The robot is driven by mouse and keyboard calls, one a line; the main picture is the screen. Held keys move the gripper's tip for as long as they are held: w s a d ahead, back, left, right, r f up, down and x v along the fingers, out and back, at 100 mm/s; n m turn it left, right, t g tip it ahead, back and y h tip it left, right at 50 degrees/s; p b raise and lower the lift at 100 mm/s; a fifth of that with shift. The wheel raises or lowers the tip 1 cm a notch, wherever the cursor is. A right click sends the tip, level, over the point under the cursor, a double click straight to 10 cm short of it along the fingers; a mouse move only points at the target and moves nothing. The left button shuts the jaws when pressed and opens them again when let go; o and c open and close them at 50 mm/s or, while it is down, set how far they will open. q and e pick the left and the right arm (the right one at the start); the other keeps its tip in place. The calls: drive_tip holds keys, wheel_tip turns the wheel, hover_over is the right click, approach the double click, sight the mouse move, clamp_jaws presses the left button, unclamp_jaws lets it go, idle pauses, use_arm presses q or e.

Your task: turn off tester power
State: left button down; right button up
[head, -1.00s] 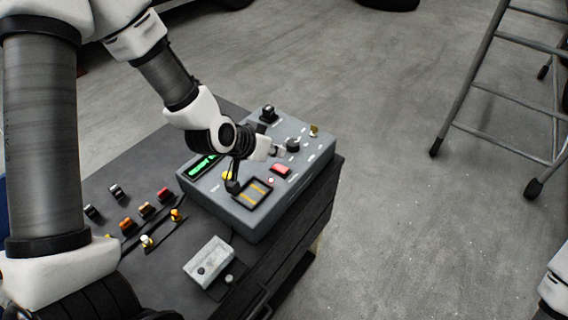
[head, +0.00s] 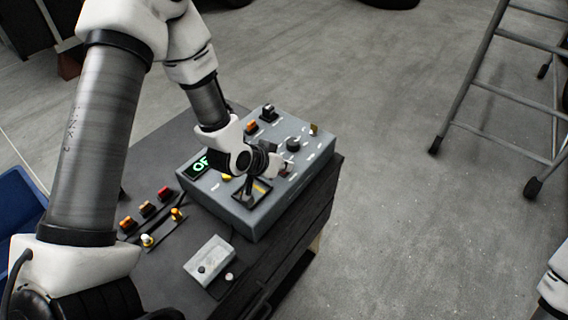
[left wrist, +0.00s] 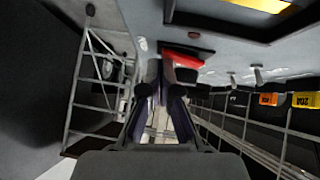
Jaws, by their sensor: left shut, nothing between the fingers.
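The tester (head: 250,219) is a grey box on a dark bench top. Its display (head: 197,165) shows large green letters starting "OF", partly hidden by my gripper. My left gripper (head: 279,166) is shut and empty, low over the tester's panel. A red switch (head: 287,173) is mostly hidden by the fingertips in the head view. In the left wrist view the red switch (left wrist: 190,58) lies just beyond the shut fingertips (left wrist: 166,72); I cannot tell whether they touch it. My right gripper is out of view.
A black knob (head: 293,144) and a black switch (head: 268,113) stand on the panel. A small grey box (head: 208,260) and several coloured fuses (head: 146,209) lie on the bench top (head: 160,160). A metal ladder (head: 470,90) stands at right on open floor.

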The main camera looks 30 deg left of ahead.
sight(278, 178)
use_arm(q)
drive_tip(key=shift+w+a+r+p, duration=0.1)
drive_tip(key=shift+a+r+p, duration=0.2)
drive_tip(key=shift+a+p, duration=0.2)
drive_tip(key=shift+a, duration=0.3)
drive_tip(key=shift+w+r+p, duration=0.1)
drive_tip(key=shift+r+p, duration=0.15)
drive_tip(key=shift+p, duration=0.1)
drive_tip(key=r+p, duration=0.2)
drive_tip(key=r, duration=0.1)
drive_tip(key=r+p, duration=0.1)
drive_tip(key=shift+d+r, duration=0.2)
drive_tip(key=shift+d, duration=0.05)
drive_tip(key=shift+s+d+r+b, duration=0.1)
drive_tip(key=shift+s+r+b, duration=0.2)
drive_tip(key=shift+s, duration=0.3)
drive_tip(key=shift+s+d+r+b, duration=0.15)
drive_tip(key=shift+s+b, duration=0.15)
drive_tip(key=shift+s, duration=0.25)
drive_tip(key=d+v, duration=0.1)
drive_tip(key=v, duration=0.6)
drive_tip(key=shift+s+r, duration=0.2)
